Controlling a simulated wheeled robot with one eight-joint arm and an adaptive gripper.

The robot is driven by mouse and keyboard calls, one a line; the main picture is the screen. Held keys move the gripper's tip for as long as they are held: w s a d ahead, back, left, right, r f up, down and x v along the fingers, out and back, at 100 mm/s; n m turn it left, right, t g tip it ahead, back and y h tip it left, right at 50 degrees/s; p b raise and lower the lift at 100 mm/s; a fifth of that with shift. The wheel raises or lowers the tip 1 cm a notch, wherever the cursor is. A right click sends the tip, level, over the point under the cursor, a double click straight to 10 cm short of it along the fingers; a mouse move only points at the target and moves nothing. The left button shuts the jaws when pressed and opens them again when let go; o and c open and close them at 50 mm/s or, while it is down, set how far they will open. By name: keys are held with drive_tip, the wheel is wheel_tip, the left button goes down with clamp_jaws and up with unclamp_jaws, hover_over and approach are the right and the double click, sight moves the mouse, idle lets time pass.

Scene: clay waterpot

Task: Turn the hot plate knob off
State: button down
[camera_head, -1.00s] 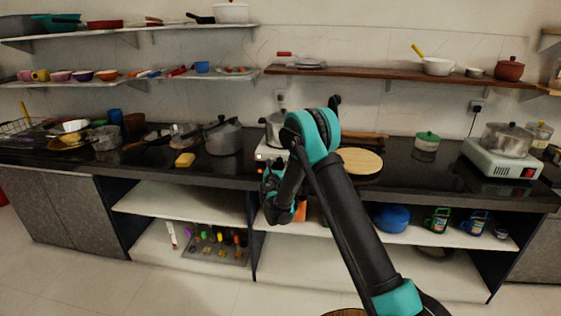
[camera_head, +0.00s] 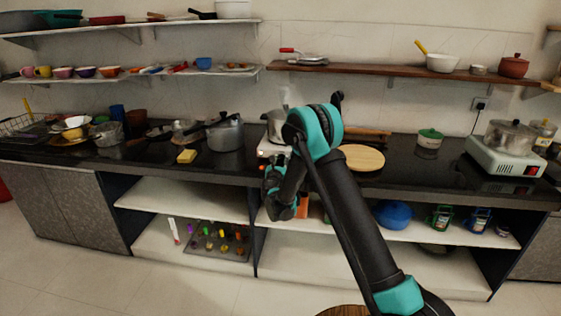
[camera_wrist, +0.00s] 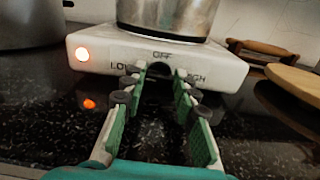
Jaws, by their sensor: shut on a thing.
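The white hot plate (camera_wrist: 228,66) fills the top of the wrist view, with OFF printed above its knob, and LOW and HIGH to the sides.
A metal pot (camera_wrist: 170,16) stands on the hot plate. A larger pot (camera_head: 224,134) is to the left, and a round wooden board (camera_head: 362,157) is to the right. A second hot plate with a pot (camera_head: 505,160) stands far right. Dark counter lies in front.

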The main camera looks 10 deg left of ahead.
drive_tip(key=m, duration=0.4)
drive_tip(key=shift+d+f+m, duration=0.1)
drive_tip(key=shift+m, duration=1.9)
drive_tip(key=c, duration=1.2)
unclamp_jaws()
drive_tip(key=shift+o, duration=0.2)
